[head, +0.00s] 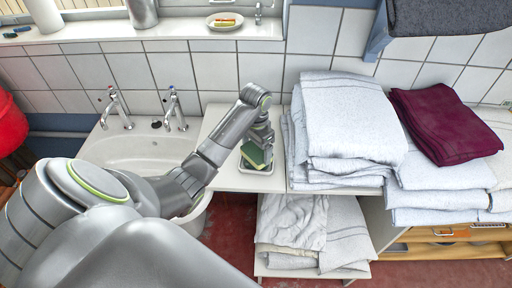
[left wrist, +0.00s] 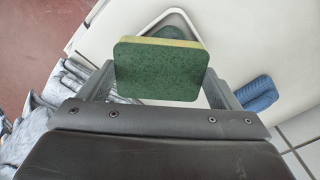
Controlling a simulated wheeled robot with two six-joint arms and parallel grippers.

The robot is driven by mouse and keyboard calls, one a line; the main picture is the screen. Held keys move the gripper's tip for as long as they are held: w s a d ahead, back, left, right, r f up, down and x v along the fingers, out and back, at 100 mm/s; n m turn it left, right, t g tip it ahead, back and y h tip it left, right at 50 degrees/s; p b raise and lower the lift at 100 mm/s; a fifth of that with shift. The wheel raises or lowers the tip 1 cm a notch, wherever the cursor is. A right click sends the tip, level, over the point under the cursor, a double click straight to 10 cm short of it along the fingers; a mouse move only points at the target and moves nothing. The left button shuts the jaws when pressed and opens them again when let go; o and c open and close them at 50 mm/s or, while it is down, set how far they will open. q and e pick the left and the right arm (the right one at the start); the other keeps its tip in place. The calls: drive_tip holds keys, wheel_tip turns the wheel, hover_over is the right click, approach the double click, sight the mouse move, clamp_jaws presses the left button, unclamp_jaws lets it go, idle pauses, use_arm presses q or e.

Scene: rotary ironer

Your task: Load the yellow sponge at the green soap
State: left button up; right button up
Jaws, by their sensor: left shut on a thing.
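The sponge (head: 253,155), yellow with a dark green scouring face, is held in my left gripper (head: 262,143) above the counter right of the sink. In the left wrist view the sponge (left wrist: 160,72) stands between the two fingers, green face to the camera. Behind it is a pale tray (left wrist: 183,17) with a green piece, likely the green soap (left wrist: 172,31), mostly hidden by the sponge. In the head view the tray (head: 270,171) lies just under the sponge. I cannot tell whether sponge and tray touch. My right gripper is not in view.
A blue ribbed object (left wrist: 257,93) lies on the counter beside the tray. Stacked white towels (head: 345,115) stand close to the right. The sink (head: 130,148) with two taps is to the left. A plate with a sponge-like item (head: 225,21) sits on the windowsill.

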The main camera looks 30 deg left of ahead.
sight(256, 151)
use_arm(q)
drive_tip(key=shift+f, duration=0.5)
idle(0.9)
idle(0.9)
drive_tip(key=shift+s+f+p, duration=0.1)
drive_tip(key=shift+p, duration=0.3)
idle(1.3)
wheel_tip(256, 151, up, 5)
drive_tip(key=p, duration=0.6)
drive_tip(key=shift+r+p, duration=1.05)
drive_tip(key=shift+r, duration=0.05)
drive_tip(key=shift+f, duration=0.1)
